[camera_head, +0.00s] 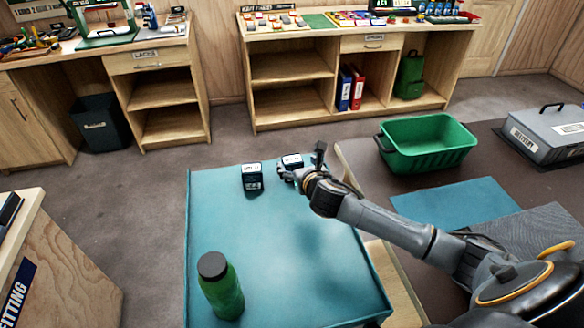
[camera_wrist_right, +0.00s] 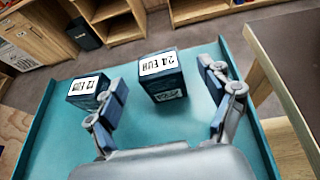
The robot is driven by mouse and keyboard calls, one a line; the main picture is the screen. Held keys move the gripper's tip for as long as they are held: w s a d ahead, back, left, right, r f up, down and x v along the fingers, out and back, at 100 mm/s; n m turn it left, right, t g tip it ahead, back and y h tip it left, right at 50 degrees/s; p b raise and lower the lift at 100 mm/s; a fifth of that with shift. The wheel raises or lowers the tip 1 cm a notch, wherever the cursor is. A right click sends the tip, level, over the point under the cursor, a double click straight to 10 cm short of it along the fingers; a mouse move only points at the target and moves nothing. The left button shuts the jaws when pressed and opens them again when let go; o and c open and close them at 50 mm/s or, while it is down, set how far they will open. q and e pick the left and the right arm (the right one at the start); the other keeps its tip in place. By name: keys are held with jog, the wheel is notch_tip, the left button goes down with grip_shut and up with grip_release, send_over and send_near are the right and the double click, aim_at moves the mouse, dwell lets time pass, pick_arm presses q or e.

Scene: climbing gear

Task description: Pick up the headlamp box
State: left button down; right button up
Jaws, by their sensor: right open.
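Two small dark blue boxes with white price labels stand at the far end of a teal-topped table (camera_head: 300,262). The right one (camera_head: 292,160) reads about "24 EUR" in the right wrist view (camera_wrist_right: 166,86). The left one (camera_head: 252,184) also shows in the wrist view (camera_wrist_right: 86,99), with a smaller price label. Which is the headlamp box I cannot read. My right gripper (camera_head: 289,174) is open and reaches toward the right box. In the wrist view the right box stands ahead, between the lines of the two spread fingers (camera_wrist_right: 164,82). My left gripper is not in view.
A green bottle (camera_head: 221,288) with a dark cap stands at the table's near left. A green crate (camera_head: 426,158) and a grey case (camera_head: 545,137) sit to the right on a brown surface. The middle of the teal table is clear.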

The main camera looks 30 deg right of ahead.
aim_at(294, 162)
jog(key=shift+x, duration=2.6)
jog(key=shift+a+f, duration=0.15)
jog(key=shift+s, duration=0.1)
jog(key=c, duration=1.3)
